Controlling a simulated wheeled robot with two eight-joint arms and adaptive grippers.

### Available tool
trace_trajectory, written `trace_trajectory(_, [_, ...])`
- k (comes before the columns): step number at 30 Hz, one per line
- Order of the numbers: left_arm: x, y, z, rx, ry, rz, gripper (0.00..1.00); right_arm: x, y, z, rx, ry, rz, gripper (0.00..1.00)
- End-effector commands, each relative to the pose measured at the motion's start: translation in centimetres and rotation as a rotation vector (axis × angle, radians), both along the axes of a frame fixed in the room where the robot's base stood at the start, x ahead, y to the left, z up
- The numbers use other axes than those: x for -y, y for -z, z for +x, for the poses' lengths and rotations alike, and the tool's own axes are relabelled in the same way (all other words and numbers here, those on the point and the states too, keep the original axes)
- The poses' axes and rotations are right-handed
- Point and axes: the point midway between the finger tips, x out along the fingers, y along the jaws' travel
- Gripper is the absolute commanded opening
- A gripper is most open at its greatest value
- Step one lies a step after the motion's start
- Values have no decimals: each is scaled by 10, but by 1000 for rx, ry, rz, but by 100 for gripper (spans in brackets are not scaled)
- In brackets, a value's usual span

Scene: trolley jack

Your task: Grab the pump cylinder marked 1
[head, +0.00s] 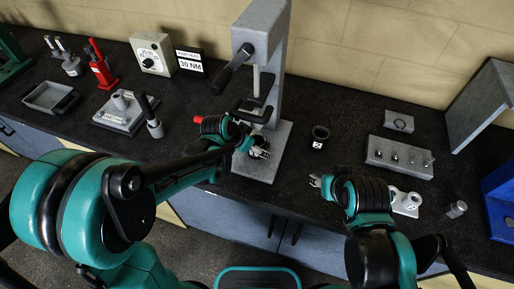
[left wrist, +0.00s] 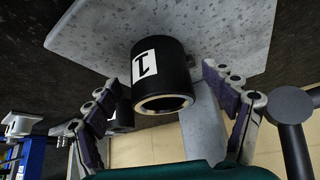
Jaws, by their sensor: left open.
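The black pump cylinder marked 1 (left wrist: 160,72) shows in the left wrist view, with a white label and a pale ring at its open end. It stands on the grey press base (left wrist: 80,30). My left gripper (left wrist: 170,102) is open, with one finger on each side of the cylinder and visible gaps between. In the head view my left gripper (head: 259,150) is over the press base (head: 262,172) and hides most of the cylinder. A black cylinder marked 2 (head: 319,138) stands right of the press. My right gripper (head: 315,181) is over the bench's front edge; its opening is unclear.
The press column and lever (head: 234,68) rise behind my left gripper. A grey block with pegs (head: 400,157) and a white part (head: 406,203) lie to the right. A grey fixture (head: 125,112) and tray (head: 50,97) are left. Bench around cylinder 2 is clear.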

Motion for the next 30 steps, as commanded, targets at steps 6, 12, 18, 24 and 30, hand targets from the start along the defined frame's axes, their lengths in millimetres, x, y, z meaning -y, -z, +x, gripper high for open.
trace_trajectory(6, [5,11,5,0,0,0,84,0,3,0,0,0,0,44])
trace_trajectory(12, [4,10,5,0,0,0,71,0,3,0,0,0,0,44])
trace_trajectory(18, [4,10,5,0,0,0,18,0,3,0,0,0,0,44])
trace_trajectory(24, [4,9,5,2,0,-1,0,0,3,0,0,0,0,44])
trace_trajectory(30, [3,7,3,0,-1,-1,0,0,2,0,0,0,0,44])
